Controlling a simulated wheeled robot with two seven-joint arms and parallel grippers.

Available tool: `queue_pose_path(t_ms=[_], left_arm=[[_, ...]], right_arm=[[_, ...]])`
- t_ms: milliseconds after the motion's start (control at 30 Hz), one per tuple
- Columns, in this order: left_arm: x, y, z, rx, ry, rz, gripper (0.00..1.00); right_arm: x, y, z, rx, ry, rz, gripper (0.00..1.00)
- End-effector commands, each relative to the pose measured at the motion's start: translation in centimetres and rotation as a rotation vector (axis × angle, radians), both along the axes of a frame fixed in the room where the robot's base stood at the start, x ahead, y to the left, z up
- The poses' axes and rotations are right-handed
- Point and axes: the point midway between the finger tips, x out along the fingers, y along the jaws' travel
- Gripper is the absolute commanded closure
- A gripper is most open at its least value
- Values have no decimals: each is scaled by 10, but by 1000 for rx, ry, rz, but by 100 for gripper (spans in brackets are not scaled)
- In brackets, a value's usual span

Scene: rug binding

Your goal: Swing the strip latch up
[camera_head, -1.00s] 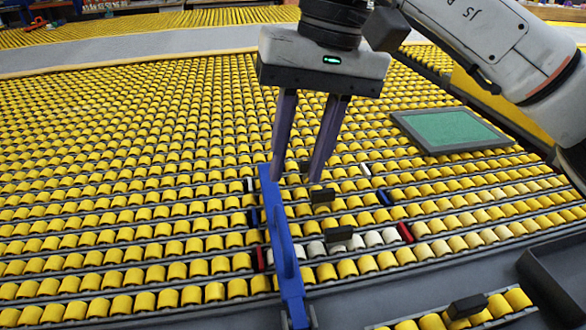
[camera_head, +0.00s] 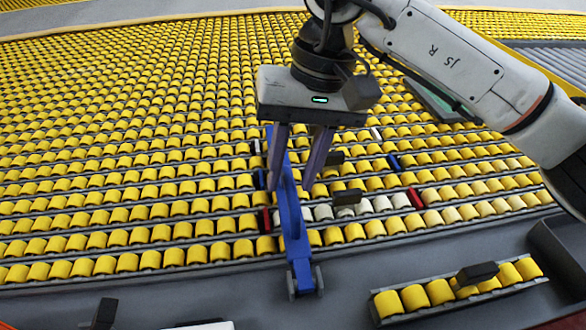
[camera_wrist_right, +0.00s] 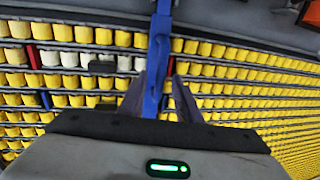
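The strip latch appears to be the long blue bar (camera_head: 288,205) with a raised ridge, lying across the rows of yellow rollers. Its near end reaches a hinge-like grey fitting (camera_head: 304,280) at the front edge. My right gripper (camera_head: 292,187) is above the bar, its two purple fingers apart and pointing down. In the right wrist view the fingers (camera_wrist_right: 160,80) are on either side of the blue bar (camera_wrist_right: 158,50). I cannot tell if they touch it. The bar lies low along the rollers. My left gripper is not in view.
White rollers (camera_head: 363,207) with red end pieces (camera_head: 414,198) lie right of the bar. Dark blocks (camera_head: 347,197) stand among them. A short separate roller strip (camera_head: 440,292) lies at the front right, near a dark tray (camera_head: 560,245). The grey front ledge (camera_head: 200,298) is mostly bare.

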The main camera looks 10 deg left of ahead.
Motion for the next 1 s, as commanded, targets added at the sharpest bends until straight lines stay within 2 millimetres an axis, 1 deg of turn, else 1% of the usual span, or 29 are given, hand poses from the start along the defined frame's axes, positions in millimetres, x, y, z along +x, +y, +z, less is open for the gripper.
queue_pose_path(t_ms=[100, 133, 267, 300, 667, 833, 1000], left_arm=[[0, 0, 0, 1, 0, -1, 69], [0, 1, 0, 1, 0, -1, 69], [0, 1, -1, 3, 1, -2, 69], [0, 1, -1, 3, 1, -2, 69], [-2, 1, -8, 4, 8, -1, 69], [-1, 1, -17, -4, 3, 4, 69], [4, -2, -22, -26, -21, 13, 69]], right_arm=[[0, 0, 0, 0, 0, 0, 69], [0, 0, 0, 0, 0, 0, 71], [0, 0, 0, 0, 0, 0, 93], [0, 0, 0, 0, 0, 0, 99], [-1, -1, 1, 4, -15, 2, 100], [-6, -3, 7, 24, -77, 3, 100], [-16, -6, 18, 59, -185, 4, 100]])
